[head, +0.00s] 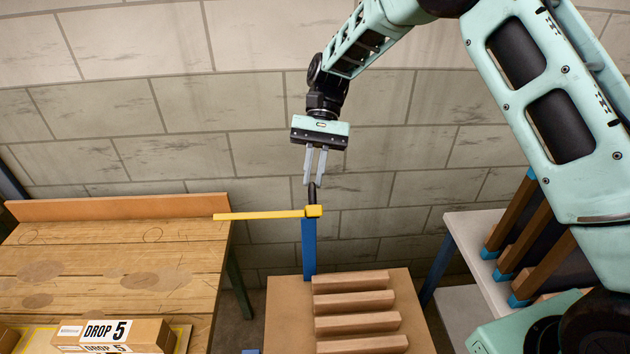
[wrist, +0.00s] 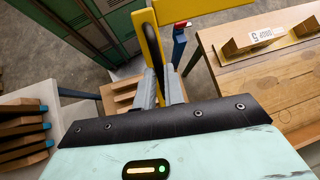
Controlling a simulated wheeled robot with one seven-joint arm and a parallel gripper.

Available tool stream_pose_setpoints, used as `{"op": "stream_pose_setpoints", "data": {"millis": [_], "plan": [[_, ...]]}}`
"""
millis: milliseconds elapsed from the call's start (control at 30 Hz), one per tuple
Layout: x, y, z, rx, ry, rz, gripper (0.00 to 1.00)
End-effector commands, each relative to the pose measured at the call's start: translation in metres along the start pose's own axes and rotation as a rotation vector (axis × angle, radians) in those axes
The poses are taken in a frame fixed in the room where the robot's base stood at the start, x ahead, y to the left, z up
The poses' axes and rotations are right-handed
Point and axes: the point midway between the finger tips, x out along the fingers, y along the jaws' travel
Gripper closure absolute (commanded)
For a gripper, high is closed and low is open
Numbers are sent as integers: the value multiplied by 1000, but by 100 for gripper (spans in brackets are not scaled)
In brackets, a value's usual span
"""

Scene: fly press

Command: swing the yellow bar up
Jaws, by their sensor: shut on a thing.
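The yellow bar (head: 262,215) lies level in the head view, reaching left from a yellow block on top of a blue post (head: 308,248). A black upright handle (head: 312,195) rises at the bar's right end. My gripper (head: 315,180) points down from above, and its grey fingers are shut on the handle. In the wrist view the dark handle (wrist: 153,45) runs between the fingers, and yellow parts of the bar (wrist: 190,10) show beyond it. The fingers hide the lower handle there.
A wooden table (head: 120,250) stands at left, with a box marked DROP 5 (head: 115,335). Several wooden blocks (head: 355,303) lie on a brown surface in front of the post. A white shelf (head: 475,235) with blue-ended bars stands at right. A block wall (head: 200,110) is behind.

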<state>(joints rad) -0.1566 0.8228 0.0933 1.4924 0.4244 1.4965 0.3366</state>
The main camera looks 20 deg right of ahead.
Motion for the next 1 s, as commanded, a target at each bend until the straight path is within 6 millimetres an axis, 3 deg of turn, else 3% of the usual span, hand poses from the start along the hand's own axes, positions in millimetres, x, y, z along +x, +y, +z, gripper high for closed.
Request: {"op": "stream_pose_setpoints", "data": {"millis": [33, 400, 1000], "plan": [[-11, -2, 1, 5, -22, -3, 100], [-53, -10, -11, 32, -156, -2, 100], [-90, -18, -29, 56, -275, -1, 100]]}}
